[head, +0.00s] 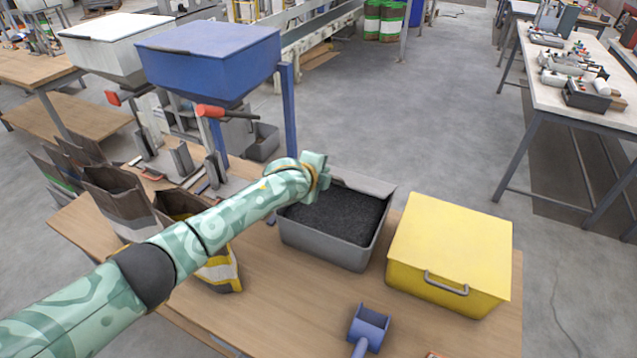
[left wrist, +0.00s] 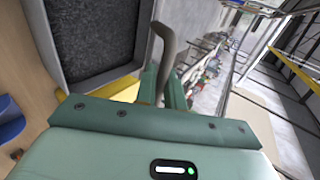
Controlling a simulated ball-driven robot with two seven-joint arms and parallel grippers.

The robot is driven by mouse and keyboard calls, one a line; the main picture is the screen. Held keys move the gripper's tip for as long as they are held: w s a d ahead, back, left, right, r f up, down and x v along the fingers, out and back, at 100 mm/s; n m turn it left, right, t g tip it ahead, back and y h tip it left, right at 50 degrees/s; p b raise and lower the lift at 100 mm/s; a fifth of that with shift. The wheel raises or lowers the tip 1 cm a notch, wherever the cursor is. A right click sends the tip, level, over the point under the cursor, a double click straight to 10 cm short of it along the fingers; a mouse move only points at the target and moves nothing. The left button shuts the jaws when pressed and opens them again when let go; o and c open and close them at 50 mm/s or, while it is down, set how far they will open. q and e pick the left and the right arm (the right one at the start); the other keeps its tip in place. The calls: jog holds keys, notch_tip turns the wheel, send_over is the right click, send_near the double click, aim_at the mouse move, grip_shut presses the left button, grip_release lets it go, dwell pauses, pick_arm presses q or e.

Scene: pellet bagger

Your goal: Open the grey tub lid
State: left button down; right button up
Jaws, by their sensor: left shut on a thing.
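The grey tub (head: 325,248) stands on the wooden table, and its dark granules (head: 345,212) are in plain sight. Its grey lid (head: 362,183) is off the opening, raised along the far edge and seen nearly edge-on. My left gripper (head: 315,178) is at that far edge, partly in front of the lid. In the left wrist view my left gripper (left wrist: 162,88) is shut on the curved dark grey lid handle (left wrist: 163,45), with the granules (left wrist: 95,38) to the left. The fingertips are mostly hidden in the head view. My right gripper is not in view.
A yellow tub (head: 450,245) with its lid shut stands right of the grey tub. A blue scoop (head: 368,328) lies in front. Open bags (head: 120,200) and a blue hopper (head: 210,60) stand to the left.

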pick_arm(q)
jog(key=shift+w+d+r, duration=0.1)
jog(key=shift+w+r, duration=0.1)
jog(key=shift+r, duration=0.05)
jog(key=c, duration=1.6)
grip_release()
jog(key=shift+s+r, duration=0.2)
jog(key=shift+s, duration=0.05)
jog(key=p+v, duration=0.4)
jog(key=v, duration=1.1)
jog(key=shift+s+r, duration=0.1)
jog(key=shift+s, duration=0.2)
